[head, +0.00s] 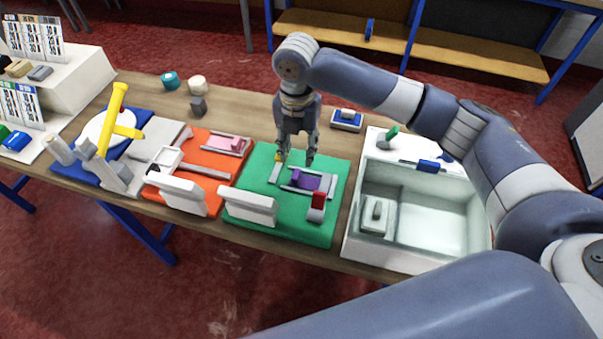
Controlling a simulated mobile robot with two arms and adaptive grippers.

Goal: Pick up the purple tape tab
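The purple tape tab (309,182) lies in a grey holder on the green mat (262,213), near the middle of the table. My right gripper (297,159) points down above the far part of the green mat. Its two fingers are apart with nothing visible between them. The tab shows just below and to the right of the fingertips, apart from them as far as I can tell. My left gripper is not in view.
A pink piece (229,144) lies on the orange mat (204,150). A white open bin (350,231) stands at the right. A yellow tool (113,118) stands at the left.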

